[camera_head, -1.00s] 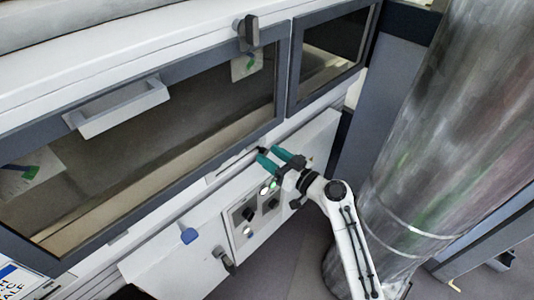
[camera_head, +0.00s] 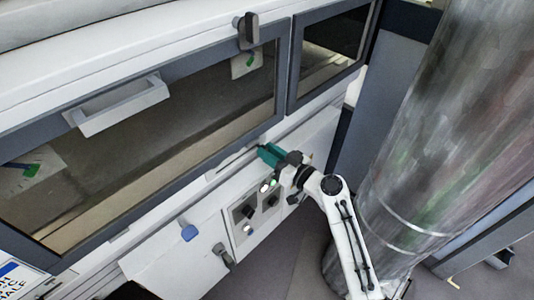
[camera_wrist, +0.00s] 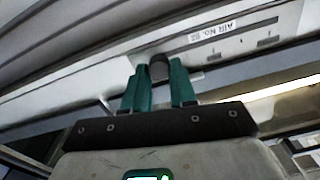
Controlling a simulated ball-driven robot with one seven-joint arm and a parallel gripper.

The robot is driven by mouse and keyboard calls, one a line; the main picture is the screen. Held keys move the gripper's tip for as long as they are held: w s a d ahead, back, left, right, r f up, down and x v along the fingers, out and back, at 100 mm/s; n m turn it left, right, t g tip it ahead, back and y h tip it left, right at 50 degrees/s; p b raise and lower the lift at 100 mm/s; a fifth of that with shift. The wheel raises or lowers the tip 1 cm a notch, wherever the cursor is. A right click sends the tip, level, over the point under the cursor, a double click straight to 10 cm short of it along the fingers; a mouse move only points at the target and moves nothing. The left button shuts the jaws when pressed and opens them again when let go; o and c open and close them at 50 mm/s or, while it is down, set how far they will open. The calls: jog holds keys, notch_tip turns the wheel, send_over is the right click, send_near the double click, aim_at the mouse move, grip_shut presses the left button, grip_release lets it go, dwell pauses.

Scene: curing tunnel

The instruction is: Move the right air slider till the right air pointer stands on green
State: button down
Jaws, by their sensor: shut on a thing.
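My gripper (camera_head: 270,153) is at the front ledge below the right end of the long window. Its green fingers are shut on a dark knob (camera_wrist: 158,68), which shows between the fingertips in the wrist view. I take this knob to be the right air slider; in the head view the fingers hide it. A label reading "AIR No." (camera_wrist: 213,31) is on the white strip right of the knob. A white card with a green patch (camera_head: 246,62) shows behind the window at upper right, but its pointer is too small to read.
Another card with a green patch (camera_head: 31,170) is behind the window at left. A large metal column (camera_head: 440,130) stands close to the right of my arm. A white handle (camera_head: 120,105) projects from the window.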

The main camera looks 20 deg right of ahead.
jog(key=shift+a, duration=0.1)
jog(key=a, duration=0.1)
jog(key=s+a, duration=0.1)
jog(key=a, duration=0.1)
jog(key=shift+s+a, duration=0.2)
jog(key=c, duration=0.9)
grip_release()
jog(key=shift+d, duration=0.1)
jog(key=b, duration=0.3)
send_near(247, 150)
jog(key=v, duration=0.6)
